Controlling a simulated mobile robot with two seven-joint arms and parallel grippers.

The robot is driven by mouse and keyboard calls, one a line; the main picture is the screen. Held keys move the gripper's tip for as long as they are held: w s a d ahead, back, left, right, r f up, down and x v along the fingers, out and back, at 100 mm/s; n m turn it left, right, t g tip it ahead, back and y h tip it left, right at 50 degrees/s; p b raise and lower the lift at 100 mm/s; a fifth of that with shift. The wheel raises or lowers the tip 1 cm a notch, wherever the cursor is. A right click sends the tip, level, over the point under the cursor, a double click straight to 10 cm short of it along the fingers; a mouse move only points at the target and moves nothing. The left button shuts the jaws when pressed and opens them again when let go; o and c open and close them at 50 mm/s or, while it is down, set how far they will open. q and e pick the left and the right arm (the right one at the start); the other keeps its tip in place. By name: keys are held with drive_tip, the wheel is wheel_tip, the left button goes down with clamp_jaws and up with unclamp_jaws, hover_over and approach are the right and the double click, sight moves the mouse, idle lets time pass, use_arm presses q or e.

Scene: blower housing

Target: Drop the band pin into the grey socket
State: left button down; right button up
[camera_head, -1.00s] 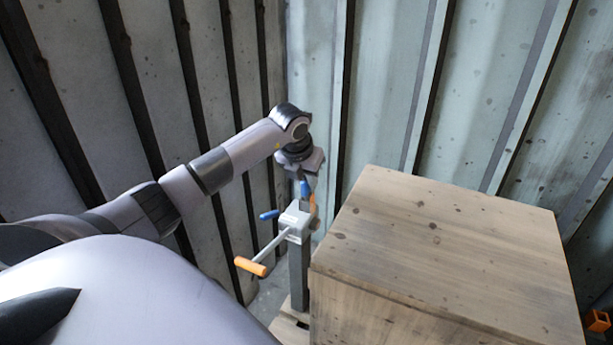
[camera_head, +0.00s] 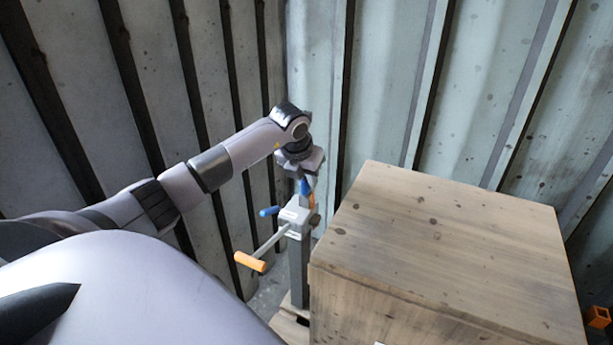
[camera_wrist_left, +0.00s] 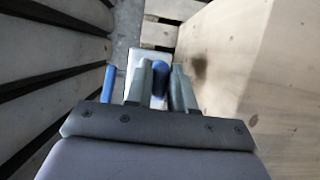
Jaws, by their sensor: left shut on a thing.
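My left gripper (camera_head: 303,178) points down over the light grey housing (camera_head: 294,216) on its post. It is shut on the band pin (camera_head: 305,187), of which a blue part shows, with a bit of orange beneath. In the left wrist view the blue pin (camera_wrist_left: 160,76) sits between the two grey fingers (camera_wrist_left: 161,92). The pin's lower end is at the housing's top, and I cannot tell how deep it sits. The grey socket's opening is hidden behind the pin and fingers. My right gripper is not in view.
A crank with an orange handle (camera_head: 249,261) and a blue rod (camera_head: 268,212) stick out left of the housing. A large wooden crate (camera_head: 440,250) stands close on the right. Ribbed walls are behind and left. An orange object (camera_head: 597,317) lies far right.

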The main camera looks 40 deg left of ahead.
use_arm(q)
drive_tip(key=c, duration=0.9)
unclamp_jaws()
drive_tip(key=shift+r, duration=0.2)
drive_tip(key=p+v, duration=0.2)
drive_tip(key=v, duration=0.5)
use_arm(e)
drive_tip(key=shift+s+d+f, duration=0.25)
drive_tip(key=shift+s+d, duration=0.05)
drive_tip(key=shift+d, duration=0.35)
use_arm(q)
drive_tip(key=shift+f, duration=0.1)
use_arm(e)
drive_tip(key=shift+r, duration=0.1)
